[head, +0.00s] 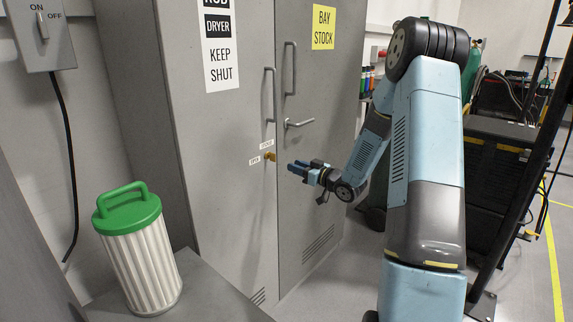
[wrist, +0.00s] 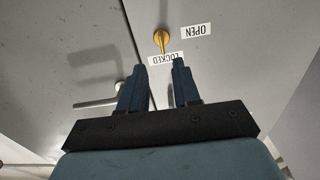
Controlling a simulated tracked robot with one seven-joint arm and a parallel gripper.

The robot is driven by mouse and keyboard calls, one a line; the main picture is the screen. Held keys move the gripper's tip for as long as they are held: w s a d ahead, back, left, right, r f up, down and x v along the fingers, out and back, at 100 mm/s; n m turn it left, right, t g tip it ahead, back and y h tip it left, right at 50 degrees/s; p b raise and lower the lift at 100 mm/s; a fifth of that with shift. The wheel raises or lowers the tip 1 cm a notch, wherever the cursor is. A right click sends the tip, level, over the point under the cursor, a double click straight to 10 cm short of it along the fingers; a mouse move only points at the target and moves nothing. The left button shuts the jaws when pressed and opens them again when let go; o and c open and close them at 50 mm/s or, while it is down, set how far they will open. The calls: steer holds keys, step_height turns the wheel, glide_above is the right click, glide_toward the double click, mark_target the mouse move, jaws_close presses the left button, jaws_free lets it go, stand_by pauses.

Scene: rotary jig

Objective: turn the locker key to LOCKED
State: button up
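The yellow locker key (head: 270,156) sits in the right part of the left locker door, at about mid-height. The OPEN label (head: 254,160) is to its left and the LOCKED label (head: 266,144) is above it. In the wrist view, which is upside down, the key (wrist: 162,38) shows beyond the fingertips, with LOCKED below it and OPEN to its right. I cannot tell for sure which label the key points at. My gripper (head: 291,168) is to the right of the key, apart from it. Its two blue fingers (wrist: 160,68) are open with nothing between them.
The grey locker (head: 225,200) has long vertical handles, and a lever handle (head: 298,123) sticks out of the right door above my gripper. A green-topped filter (head: 140,255) stands on a grey surface at the lower left. The floor before the right door looks clear.

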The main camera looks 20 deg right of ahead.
steer(key=shift+v, duration=1.7)
steer(key=s+r+m+g+h, duration=0.35)
steer(key=s+r+h, duration=0.75)
steer(key=r, duration=0.4)
steer(key=s+a+r+m+g, duration=0.1)
steer(key=s+a+g, duration=0.2)
steer(key=s, duration=1.1)
steer(key=s+a+r+m+g+y, duration=0.1)
steer(key=s+a+m+g, duration=0.1)
steer(key=s, duration=1.2)
steer(key=shift+s+a+r+g, duration=0.35)
steer(key=shift+a+r+g, duration=0.1)
steer(key=shift+a, duration=0.65)
